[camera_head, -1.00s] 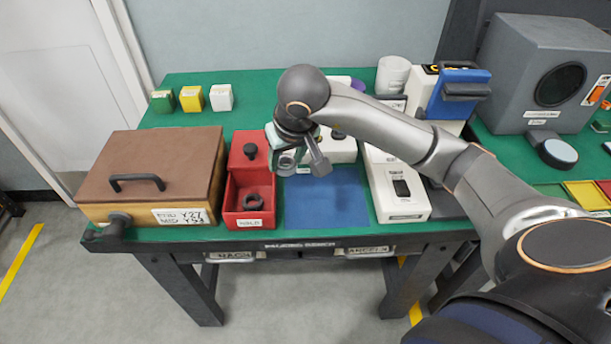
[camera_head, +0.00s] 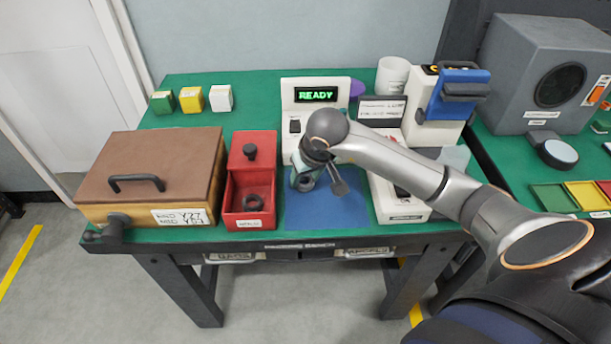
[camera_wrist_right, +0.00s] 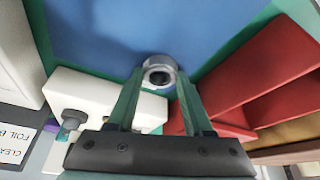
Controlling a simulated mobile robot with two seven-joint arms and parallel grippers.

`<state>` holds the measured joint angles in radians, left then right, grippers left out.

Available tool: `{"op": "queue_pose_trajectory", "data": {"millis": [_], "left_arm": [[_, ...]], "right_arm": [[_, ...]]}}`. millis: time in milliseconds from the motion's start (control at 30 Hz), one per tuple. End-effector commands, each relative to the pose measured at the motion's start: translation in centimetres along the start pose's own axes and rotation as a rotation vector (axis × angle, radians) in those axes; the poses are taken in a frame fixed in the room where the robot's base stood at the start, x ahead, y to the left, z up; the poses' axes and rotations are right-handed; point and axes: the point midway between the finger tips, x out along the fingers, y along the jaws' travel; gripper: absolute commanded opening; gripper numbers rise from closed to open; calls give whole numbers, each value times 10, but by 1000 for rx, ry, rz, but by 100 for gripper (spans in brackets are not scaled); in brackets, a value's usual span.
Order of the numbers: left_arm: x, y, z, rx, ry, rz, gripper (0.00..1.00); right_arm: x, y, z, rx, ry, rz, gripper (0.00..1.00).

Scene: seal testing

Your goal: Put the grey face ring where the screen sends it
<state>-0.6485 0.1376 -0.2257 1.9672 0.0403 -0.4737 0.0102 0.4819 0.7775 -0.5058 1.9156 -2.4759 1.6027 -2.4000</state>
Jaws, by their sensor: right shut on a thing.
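My right gripper (camera_head: 316,178) is shut on the grey face ring (camera_head: 304,181), above the blue mat (camera_head: 345,210). In the right wrist view, the grey face ring (camera_wrist_right: 159,70) sits between the two fingertips (camera_wrist_right: 158,84), its hole showing dark. The small screen (camera_head: 317,94) on the white unit reads READY in green. A red box (camera_head: 251,221) left of the mat holds a dark ring (camera_head: 253,202). My left gripper is not in view.
A brown-lidded wooden box (camera_head: 150,165) stands on the left. Green, yellow and white blocks (camera_head: 192,99) are behind it. A white device (camera_head: 402,212) is right of the mat, partly behind my arm. Coloured trays (camera_head: 585,197) lie at the far right.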

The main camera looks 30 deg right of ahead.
Motion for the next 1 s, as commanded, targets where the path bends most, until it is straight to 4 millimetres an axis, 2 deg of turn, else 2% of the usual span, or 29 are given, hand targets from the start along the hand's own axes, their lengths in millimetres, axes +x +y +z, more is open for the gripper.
{"op": "queue_pose_trajectory", "data": {"millis": [133,167,400,767,867,1000], "left_arm": [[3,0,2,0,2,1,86],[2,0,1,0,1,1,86],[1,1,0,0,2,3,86],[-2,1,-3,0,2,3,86],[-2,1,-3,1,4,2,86],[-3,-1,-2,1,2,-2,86]], "right_arm": [[4,0,2,-1,0,1,0],[3,0,1,0,-1,0,54],[2,0,1,0,-1,0,81],[-4,0,-1,0,1,0,81],[-19,0,-2,-1,5,0,81],[-50,0,-2,-2,6,1,81]]}}
